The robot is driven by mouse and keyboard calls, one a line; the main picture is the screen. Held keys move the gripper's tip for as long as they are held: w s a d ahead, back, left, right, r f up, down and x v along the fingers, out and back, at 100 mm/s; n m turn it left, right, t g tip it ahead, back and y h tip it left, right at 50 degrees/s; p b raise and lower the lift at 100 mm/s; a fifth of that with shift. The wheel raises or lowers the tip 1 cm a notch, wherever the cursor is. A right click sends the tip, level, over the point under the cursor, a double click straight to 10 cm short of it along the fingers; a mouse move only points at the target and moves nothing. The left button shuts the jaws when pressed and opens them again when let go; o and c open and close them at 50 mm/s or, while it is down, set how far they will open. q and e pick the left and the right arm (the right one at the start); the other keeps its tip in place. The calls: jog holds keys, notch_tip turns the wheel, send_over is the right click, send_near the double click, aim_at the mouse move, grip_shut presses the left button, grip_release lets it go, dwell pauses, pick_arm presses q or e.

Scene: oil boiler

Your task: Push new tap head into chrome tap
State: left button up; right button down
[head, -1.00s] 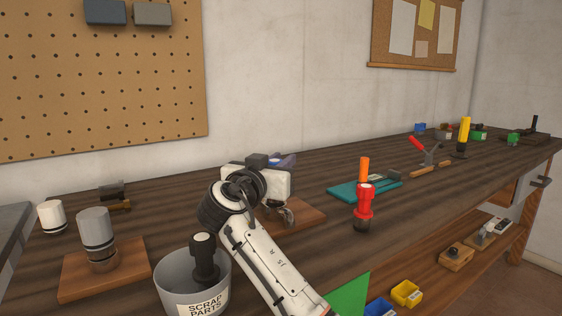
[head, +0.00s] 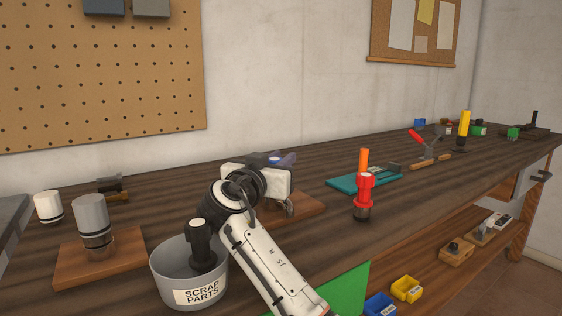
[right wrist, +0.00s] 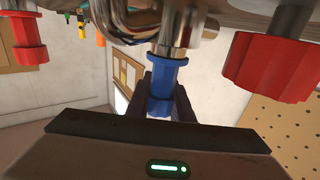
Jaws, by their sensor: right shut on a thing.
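My right gripper (right wrist: 163,104) is shut on a blue tap head (right wrist: 164,80), with a dark finger on each side. The blue head is in line with a chrome pipe end of the chrome tap (right wrist: 176,28) and meets it in the right wrist view. I cannot tell how deep it sits. In the head view, my gripper's white body is over the wooden board, and it hides most of the tap; a bit of chrome (head: 289,208) shows below it. A large red knob (right wrist: 275,70) is at the right of the wrist view. My left gripper is not in view.
A grey scrap parts bucket (head: 190,283) with a black-handled part in it stands beside my arm. A red and orange tool (head: 364,190) stands right of the tap's board. A grey cylinder (head: 91,215) on a board stands at left.

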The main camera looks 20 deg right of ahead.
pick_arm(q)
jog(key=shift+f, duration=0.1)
pick_arm(e)
jog(key=shift+a+f, duration=0.1)
jog(key=shift+f, duration=0.45)
jog(key=shift+w+r+p, duration=0.1)
jog(key=shift+r+p, duration=0.2)
jog(key=shift+r, duration=0.05)
pick_arm(q)
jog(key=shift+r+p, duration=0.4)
jog(key=shift+p, duration=0.2)
pick_arm(e)
notch_tip(320, 180, up, 3)
jog(key=shift+f, duration=0.1)
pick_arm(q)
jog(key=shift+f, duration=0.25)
